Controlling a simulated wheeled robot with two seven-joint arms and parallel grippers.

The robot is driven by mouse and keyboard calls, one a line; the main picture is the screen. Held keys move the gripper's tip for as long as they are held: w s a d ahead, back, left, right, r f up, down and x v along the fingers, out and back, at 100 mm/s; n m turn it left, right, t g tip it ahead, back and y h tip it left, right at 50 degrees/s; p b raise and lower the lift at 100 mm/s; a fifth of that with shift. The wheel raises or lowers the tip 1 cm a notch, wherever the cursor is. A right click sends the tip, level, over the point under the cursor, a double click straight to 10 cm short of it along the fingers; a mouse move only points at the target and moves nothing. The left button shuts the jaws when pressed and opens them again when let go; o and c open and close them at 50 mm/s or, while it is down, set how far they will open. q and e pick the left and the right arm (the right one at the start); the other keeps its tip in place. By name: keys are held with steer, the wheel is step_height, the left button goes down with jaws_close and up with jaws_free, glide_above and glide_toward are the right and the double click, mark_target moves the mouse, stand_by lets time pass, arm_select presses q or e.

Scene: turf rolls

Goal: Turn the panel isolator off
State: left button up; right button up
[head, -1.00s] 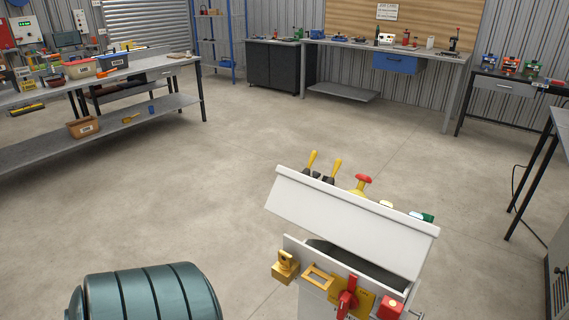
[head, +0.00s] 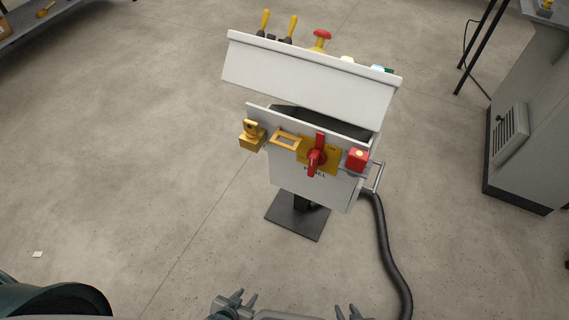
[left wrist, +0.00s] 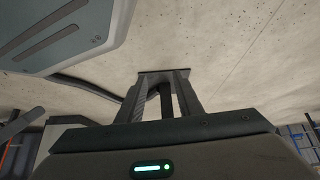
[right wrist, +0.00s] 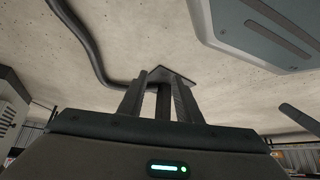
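The panel isolator is a red handle (head: 317,155) on a yellow plate (head: 331,162), on the front of a white control box (head: 345,190). The handle points roughly up and down. Dark lettering below it is too small to read. My left gripper (head: 242,300) is at the bottom of the head view, below and left of the box, apart from it. My right gripper (head: 347,312) is at the bottom edge, below the box and also apart. In both wrist views the fingers are spread with nothing held; the stand's dark post shows behind them.
A brass-coloured padlock (head: 252,137), yellow frame (head: 286,140) and red block (head: 357,159) flank the handle. Yellow levers and a red knob (head: 322,38) stand on top. A metal bar (head: 378,178) and thick black cable (head: 385,240) are right.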

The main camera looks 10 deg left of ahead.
arm_select(q)
steer(key=shift+s+a, duration=0.1)
steer(key=shift+a, duration=0.15)
arm_select(e)
steer(key=shift+s+a, duration=0.1)
steer(key=shift+a, duration=0.15)
steer(key=shift+s+f, duration=0.15)
